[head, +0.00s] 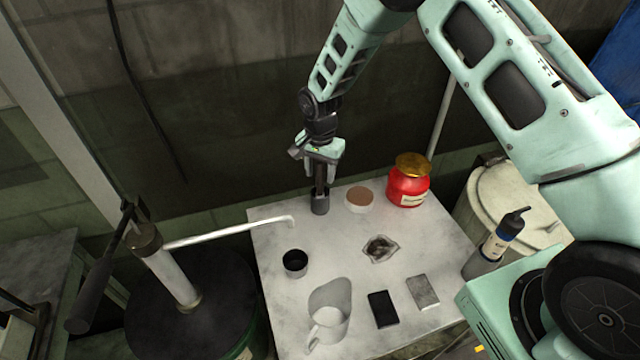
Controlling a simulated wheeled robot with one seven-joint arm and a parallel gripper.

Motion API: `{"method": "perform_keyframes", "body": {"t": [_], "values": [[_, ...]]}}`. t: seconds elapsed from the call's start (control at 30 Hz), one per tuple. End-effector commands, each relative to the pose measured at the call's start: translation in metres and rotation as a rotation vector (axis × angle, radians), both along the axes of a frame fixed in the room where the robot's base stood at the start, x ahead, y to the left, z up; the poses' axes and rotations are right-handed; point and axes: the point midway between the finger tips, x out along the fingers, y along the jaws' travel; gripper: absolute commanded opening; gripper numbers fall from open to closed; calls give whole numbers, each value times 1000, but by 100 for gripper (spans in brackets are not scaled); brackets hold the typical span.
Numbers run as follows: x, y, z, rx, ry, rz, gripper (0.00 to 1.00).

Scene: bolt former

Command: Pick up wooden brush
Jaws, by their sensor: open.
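No plainly brush-shaped thing shows. A low round thing with a brown, wood-coloured top and a pale side (360,200) sits near the back edge of the table; it may be the wooden brush, but I cannot tell for sure. My gripper (320,204) points down at the table's back edge, just left of this round thing and apart from it. It is open, seen nearly edge-on, and nothing shows held in it.
A pump spout (230,235) reaches over the left edge.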

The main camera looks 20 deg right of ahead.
Motion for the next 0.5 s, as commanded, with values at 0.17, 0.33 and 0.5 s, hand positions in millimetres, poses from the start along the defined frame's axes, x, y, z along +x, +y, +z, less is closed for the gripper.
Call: {"method": "perform_keyframes", "body": {"t": [0.17, 0.33, 0.5], "values": [[0, 0, -15, 1, 1, 0, 46], [0, 0, -18, 1, -1, 0, 46], [0, 0, -17, 1, -1, 0, 21]]}}
